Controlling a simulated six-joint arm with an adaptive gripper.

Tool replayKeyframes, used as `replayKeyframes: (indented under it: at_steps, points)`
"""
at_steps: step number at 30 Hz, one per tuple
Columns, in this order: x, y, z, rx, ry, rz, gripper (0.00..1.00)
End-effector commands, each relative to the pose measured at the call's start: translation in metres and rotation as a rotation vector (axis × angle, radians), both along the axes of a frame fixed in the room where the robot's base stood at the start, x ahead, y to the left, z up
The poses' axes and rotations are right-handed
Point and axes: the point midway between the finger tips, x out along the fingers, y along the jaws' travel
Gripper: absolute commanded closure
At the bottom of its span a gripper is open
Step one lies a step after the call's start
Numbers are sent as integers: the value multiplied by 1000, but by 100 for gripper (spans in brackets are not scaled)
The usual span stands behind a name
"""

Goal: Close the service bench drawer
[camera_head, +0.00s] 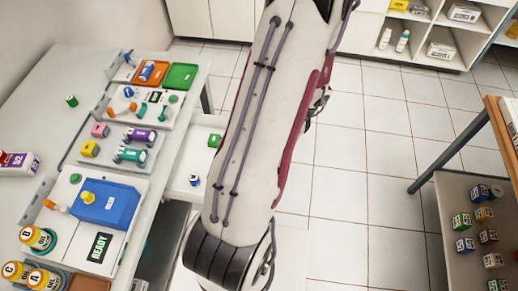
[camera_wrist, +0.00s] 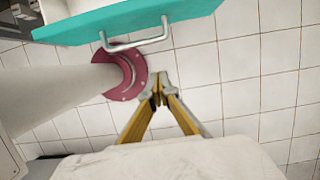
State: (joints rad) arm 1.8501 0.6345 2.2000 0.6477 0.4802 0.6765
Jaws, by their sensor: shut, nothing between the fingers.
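The service bench (camera_head: 140,205) runs along the left in the head view. Its drawer (camera_head: 176,181) stands pulled out from the bench's right side, with a green item (camera_head: 214,140) and a small blue-and-white container (camera_head: 194,180) inside. My arm hides the drawer's outer end. In the wrist view, a teal panel (camera_wrist: 75,29) with a metal bar handle (camera_wrist: 135,44) is at the top and looks like the drawer front. My gripper (camera_wrist: 158,91) is shut and empty, its tips below the handle in the picture and apart from it. The head view does not show the gripper.
Trays, bottles and a blue box (camera_head: 106,204) stand on the bench top. Open shelves (camera_head: 452,30) are at the back. The tiled floor between is clear.

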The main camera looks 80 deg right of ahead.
Motion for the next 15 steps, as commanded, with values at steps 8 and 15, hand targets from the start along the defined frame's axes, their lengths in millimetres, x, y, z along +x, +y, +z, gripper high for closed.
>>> replayKeyframes:
  at_steps: [8, 15]
  points:
    - [8, 1, -27, 2, 0, 0, 100]
    - [27, 1, -37, 1, 1, 3, 100]
